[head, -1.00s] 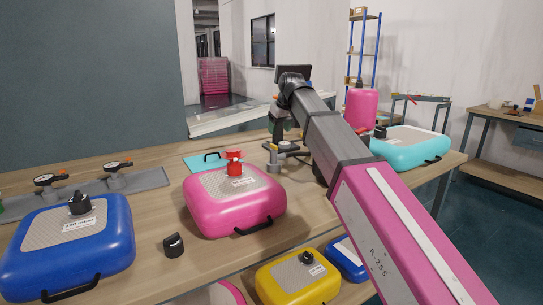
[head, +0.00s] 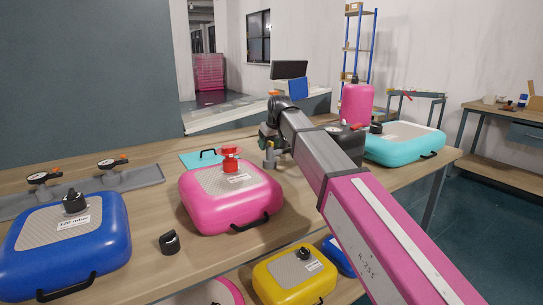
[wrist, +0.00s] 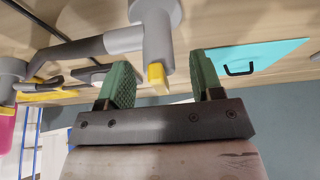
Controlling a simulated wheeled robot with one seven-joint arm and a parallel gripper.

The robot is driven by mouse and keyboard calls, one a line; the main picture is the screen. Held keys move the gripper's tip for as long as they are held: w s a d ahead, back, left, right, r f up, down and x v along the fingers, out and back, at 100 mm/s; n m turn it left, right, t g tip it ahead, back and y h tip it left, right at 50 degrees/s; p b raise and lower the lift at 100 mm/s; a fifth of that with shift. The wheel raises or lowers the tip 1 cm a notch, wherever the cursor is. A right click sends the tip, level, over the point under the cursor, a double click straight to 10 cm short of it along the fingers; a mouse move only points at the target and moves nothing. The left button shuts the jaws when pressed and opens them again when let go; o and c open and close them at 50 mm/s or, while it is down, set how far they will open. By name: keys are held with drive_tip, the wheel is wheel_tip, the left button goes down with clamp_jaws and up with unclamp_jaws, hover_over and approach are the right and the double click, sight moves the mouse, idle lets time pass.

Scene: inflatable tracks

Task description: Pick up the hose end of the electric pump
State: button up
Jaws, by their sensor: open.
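My gripper (wrist: 163,82) is open in the wrist view, its two green fingers apart. A grey cylindrical fitting (wrist: 152,38) with a yellow tip (wrist: 157,76) reaches between the fingers, with visible space on both sides. A grey tube joins it from the left; this looks like the hose end. In the head view my gripper (head: 268,138) is low over the table beside the grey fitting (head: 271,156). A dark box (head: 347,138), perhaps the electric pump, is partly hidden behind my arm.
A pink inflatable (head: 230,205) with a red valve fitting (head: 230,158) stands left of my gripper. A blue inflatable (head: 65,245) and a black cap (head: 169,242) lie further left. A teal inflatable (head: 408,150) and a pink canister (head: 356,105) stand right. A teal sheet (head: 196,161) lies behind.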

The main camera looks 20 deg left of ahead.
drive_tip(key=shift+w+a+f, duration=0.1)
drive_tip(key=shift+f, duration=0.2)
drive_tip(key=c, duration=1)
drive_tip(key=shift+r, duration=0.15)
